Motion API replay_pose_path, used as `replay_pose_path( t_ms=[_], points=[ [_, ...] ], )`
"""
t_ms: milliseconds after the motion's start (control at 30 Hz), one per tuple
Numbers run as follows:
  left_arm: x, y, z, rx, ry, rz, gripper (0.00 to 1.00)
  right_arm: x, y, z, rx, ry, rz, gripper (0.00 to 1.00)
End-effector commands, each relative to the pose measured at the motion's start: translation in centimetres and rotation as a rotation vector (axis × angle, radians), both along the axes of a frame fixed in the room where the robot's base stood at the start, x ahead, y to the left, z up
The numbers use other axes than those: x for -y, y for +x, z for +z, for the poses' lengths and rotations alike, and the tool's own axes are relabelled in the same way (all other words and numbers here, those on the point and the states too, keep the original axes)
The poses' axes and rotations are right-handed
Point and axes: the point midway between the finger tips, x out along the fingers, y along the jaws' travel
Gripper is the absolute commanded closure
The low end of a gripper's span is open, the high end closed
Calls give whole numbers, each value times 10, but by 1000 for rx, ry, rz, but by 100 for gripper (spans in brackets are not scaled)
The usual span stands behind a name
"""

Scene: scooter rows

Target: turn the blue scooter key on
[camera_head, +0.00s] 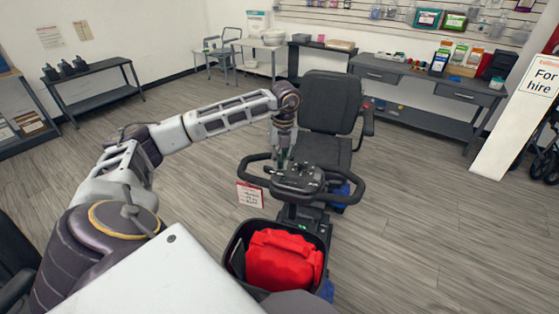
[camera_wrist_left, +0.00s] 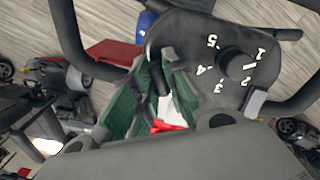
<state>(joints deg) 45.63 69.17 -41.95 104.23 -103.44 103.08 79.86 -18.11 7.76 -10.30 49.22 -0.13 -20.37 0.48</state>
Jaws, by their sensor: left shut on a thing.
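The scooter with blue panels (camera_head: 340,192) stands in front of me, its black control console (camera_head: 299,180) between looped handlebars. My left gripper (camera_head: 281,164) reaches down to the console's left side. In the left wrist view its green-padded fingers (camera_wrist_left: 158,92) are shut on a small dark piece at the console's edge, which looks like the key; the fingers hide most of it. The console (camera_wrist_left: 185,42) there carries a black dial (camera_wrist_left: 237,66) with numbers around it. I cannot tell the key's turn angle. My right gripper is out of view.
A black basket (camera_head: 233,262) with a red bag (camera_head: 284,260) hangs at the scooter's front. A red-and-white tag (camera_head: 249,195) is left of the console. The black seat (camera_head: 329,103) stands behind. Open floor lies on both sides; shelves line the walls.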

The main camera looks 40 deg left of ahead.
Motion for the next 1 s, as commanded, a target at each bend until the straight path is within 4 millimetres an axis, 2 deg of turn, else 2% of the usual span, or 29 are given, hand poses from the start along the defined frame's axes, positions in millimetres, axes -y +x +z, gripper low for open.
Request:
replay_pose_path(
  t_ms=[367, 1000],
  points=[
    [0, 0, 0, 10, -19, -130, 100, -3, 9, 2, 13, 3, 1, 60],
    [-1, 0, 0, 37, -84, -580, 100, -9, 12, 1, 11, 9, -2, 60]
  ],
)
